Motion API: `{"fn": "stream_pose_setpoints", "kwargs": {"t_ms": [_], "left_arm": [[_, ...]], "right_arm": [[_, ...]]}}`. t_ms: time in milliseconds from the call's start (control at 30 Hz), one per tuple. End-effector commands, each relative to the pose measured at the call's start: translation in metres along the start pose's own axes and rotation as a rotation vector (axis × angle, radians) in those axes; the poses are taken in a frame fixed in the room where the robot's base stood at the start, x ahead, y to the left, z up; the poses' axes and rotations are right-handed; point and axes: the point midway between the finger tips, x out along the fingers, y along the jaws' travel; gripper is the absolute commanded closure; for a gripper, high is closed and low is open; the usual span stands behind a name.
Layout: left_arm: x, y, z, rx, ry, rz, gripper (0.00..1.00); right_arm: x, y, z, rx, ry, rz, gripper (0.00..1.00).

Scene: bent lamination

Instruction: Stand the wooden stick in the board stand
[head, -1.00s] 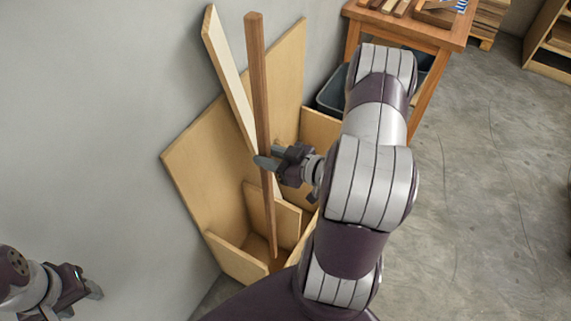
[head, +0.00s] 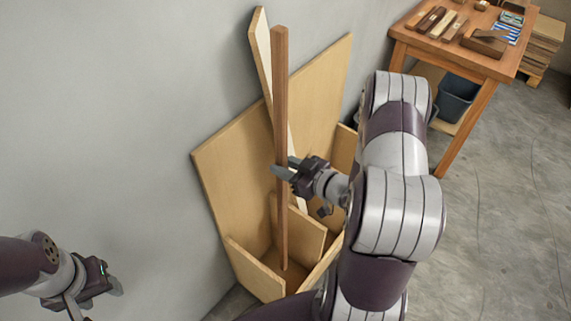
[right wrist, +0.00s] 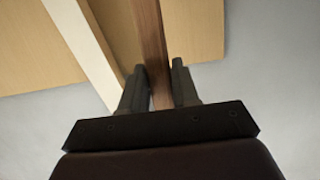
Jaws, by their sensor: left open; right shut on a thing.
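The wooden stick (head: 281,100) is long and brown and stands nearly upright in the head view. My right gripper (head: 283,171) is shut on it around its middle. In the right wrist view the stick (right wrist: 151,40) runs up between the two fingers (right wrist: 158,90). The stick's lower end is inside the front compartment of the board stand (head: 228,165), a light wooden stand against the wall. I cannot tell whether the end touches the stand's floor. My left gripper (head: 103,289) is open and empty at the lower left, away from the stand.
A pale board (head: 262,50) leans in the stand behind the stick; it also shows in the right wrist view (right wrist: 85,50). A wooden table (head: 450,45) with tools and wood pieces stands at the back right, a dark bin (head: 457,97) beneath it. Grey floor is clear at right.

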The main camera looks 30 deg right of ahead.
Motion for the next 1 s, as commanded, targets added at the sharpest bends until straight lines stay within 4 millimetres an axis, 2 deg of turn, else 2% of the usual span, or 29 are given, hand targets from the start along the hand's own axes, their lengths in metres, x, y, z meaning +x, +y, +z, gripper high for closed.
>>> {"fn": "stream_pose_setpoints", "kwargs": {"t_ms": [33,700,1000], "left_arm": [[0.013,0.0,0.002,0.0,-0.001,0.0,0.49],[0.097,0.0,0.012,0.0,-0.001,0.0,0.49],[0.117,0.0,0.014,0.0,0.0,0.0,0.49]], "right_arm": [[0.004,0.0,0.013,0.0,0.001,0.0,1.0],[0.03,0.0,0.117,0.0,0.001,0.0,1.0],[0.037,0.0,0.144,-0.001,0.002,0.001,1.0]]}}
